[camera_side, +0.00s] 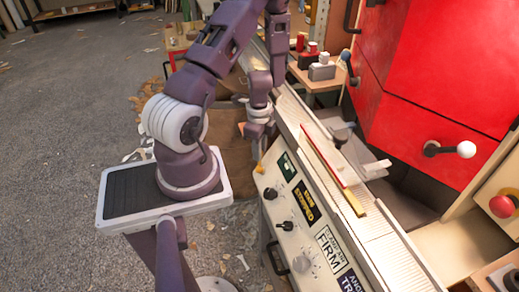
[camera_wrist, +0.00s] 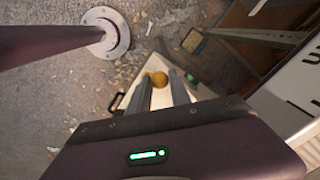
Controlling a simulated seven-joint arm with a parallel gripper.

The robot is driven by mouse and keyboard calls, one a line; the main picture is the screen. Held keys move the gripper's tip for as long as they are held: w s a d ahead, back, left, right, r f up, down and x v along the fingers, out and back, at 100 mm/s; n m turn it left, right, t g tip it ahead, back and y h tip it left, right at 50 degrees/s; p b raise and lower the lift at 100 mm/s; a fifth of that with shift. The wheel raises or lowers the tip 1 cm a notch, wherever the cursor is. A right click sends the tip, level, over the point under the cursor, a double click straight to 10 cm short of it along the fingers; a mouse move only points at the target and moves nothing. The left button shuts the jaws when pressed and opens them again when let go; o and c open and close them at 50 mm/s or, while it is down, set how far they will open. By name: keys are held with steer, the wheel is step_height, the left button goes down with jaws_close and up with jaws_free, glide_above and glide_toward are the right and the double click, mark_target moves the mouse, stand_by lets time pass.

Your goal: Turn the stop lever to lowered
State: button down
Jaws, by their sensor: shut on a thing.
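My gripper (camera_wrist: 162,88) is shut on a round orange knob (camera_wrist: 158,79), which shows between its two fingertips in the wrist view. I take this knob to be the end of the stop lever; its shaft is hidden. In the side view my gripper (camera_side: 260,154) points down at the left end of the machine's front panel. A small orange-yellow piece (camera_side: 259,168) shows right at its tips there. The lever's angle cannot be read from either view.
The cream front panel (camera_side: 283,238) carries dark knobs, a black handle (camera_side: 275,258) and labels including "STOPPED" and "FIRM". Above it runs the ribbed bed (camera_side: 375,230) with a red strip (camera_side: 325,157). A big red housing (camera_side: 430,70) stands behind. Open floor lies left.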

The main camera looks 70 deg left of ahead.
mark_target(263, 169)
steer(key=shift+d, duration=0.1)
steer(key=d+m+y, duration=0.2)
steer(key=y, duration=0.1)
steer(key=shift+d+r+m+y, duration=0.2)
steer(key=shift+d+m+y, duration=0.1)
steer(key=shift+d+m, duration=0.1)
steer(key=shift+s+d+f+m+t+y, duration=0.15)
steer(key=shift+d+m+t+y, duration=0.4)
steer(key=shift+y, duration=0.3)
steer(key=shift+w+d+f+m+t+y, duration=0.1)
steer(key=shift+d+m+t+y, duration=0.3)
steer(key=shift+m+y, duration=0.35)
steer(key=shift+d+y, duration=0.1)
steer(key=shift+y, duration=0.2)
steer(key=c, duration=1.2)
jaws_free()
